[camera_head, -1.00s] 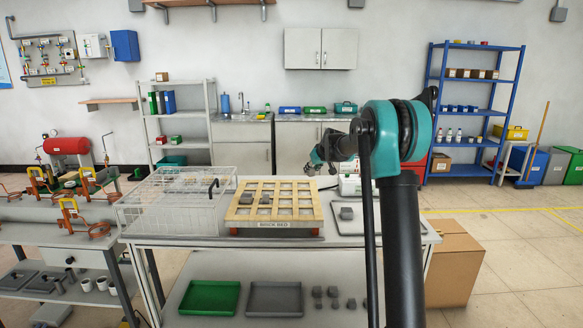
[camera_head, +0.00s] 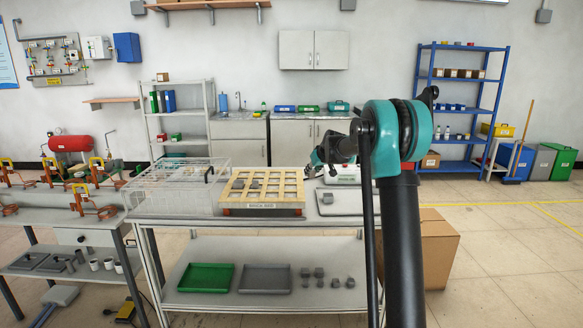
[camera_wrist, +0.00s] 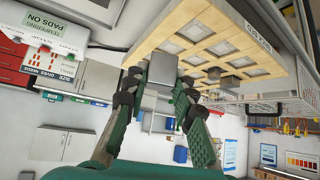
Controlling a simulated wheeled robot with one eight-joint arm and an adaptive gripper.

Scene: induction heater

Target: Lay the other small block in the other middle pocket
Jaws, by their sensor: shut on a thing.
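My gripper (camera_wrist: 159,84) is shut on a small grey block (camera_wrist: 162,68), which sits between its two fingers in the wrist view. In the wrist view the held block overlaps the frame's edge; I cannot tell the gap.
A wire basket (camera_head: 172,198) stands left of the frame. A grey mat (camera_head: 345,207) with a grey block (camera_head: 327,197) lies to the right. A white device (camera_wrist: 48,28) stands behind the mat. Green (camera_head: 206,278) and grey (camera_head: 266,279) trays and several grey blocks are on the lower shelf.

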